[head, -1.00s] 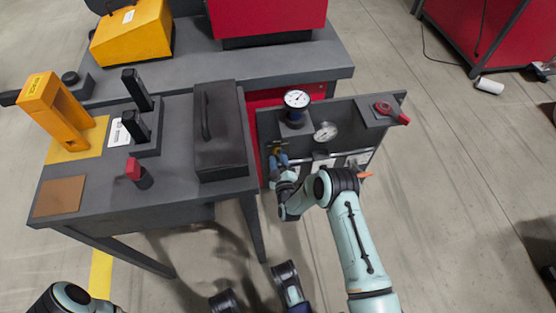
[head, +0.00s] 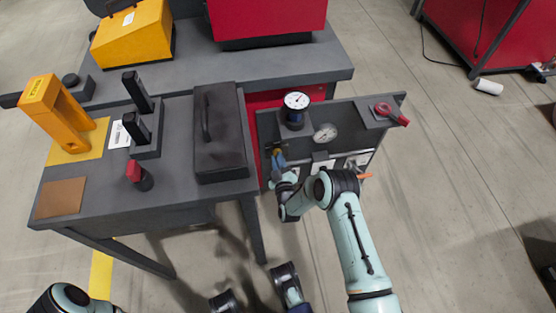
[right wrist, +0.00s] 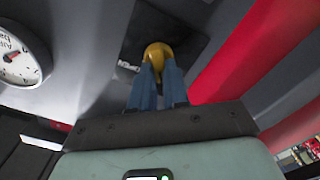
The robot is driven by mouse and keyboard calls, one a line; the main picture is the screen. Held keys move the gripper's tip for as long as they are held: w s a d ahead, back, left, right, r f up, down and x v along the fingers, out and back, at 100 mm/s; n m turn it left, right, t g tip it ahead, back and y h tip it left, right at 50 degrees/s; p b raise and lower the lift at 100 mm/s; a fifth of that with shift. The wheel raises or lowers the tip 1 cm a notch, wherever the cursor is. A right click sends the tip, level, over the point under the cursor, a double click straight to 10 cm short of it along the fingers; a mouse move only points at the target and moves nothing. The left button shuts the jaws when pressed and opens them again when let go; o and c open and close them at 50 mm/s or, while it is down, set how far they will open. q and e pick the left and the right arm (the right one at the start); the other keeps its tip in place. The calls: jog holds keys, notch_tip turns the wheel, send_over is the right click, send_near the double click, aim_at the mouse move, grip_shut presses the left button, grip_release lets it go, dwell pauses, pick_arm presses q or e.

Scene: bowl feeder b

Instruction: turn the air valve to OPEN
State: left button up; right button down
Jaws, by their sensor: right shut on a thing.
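The air valve shows in the right wrist view as a yellow handle (right wrist: 157,54) in front of a dark plate, with the lettering OPEN (right wrist: 128,66) beside it. In the head view the handle (head: 277,151) is a small yellow spot at the left end of the grey panel. My right gripper (right wrist: 158,78) has its two blue fingers shut on the handle's near end; it also shows in the head view (head: 279,160). The fingers hide part of the handle.
The grey panel also carries an upright gauge (head: 296,100), a second gauge (head: 325,132) and a red handle (head: 391,112) at its right. A workbench (head: 95,205) with a dark lidded box (head: 219,130) stands close on the left.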

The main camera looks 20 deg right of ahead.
pick_arm(q)
jog(key=shift+w+d+r+t+p, duration=0.1)
jog(key=shift+w+r+t+p, duration=0.2)
jog(key=shift+w, duration=0.3)
jog(key=shift+w+r+t+p, duration=0.2)
jog(key=shift+w+r+p, duration=0.1)
jog(key=shift+w, duration=0.25)
pick_arm(e)
jog(key=shift+s+d+f+m, duration=0.1)
jog(key=shift+d+m, duration=0.05)
jog(key=shift+m, duration=2.55)
jog(key=shift+d+r+m, duration=0.1)
jog(key=shift+d+m, duration=0.05)
jog(key=shift+m, duration=2.55)
jog(key=shift+s+d+f+m, duration=0.1)
jog(key=shift+d+m, duration=0.05)
jog(key=shift+m, duration=2.55)
jog(key=c, duration=1.1)
grip_release()
pick_arm(q)
jog(key=w+d+r+t+p, duration=0.1)
jog(key=w+r+t+p, duration=0.2)
jog(key=w+r, duration=0.3)
jog(key=shift+w+r+m+p, duration=0.3)
jog(key=shift+w+p, duration=0.2)
jog(key=shift+w, duration=0.6)
pick_arm(e)
jog(key=v, duration=1.3)
jog(key=shift+s, duration=0.15)
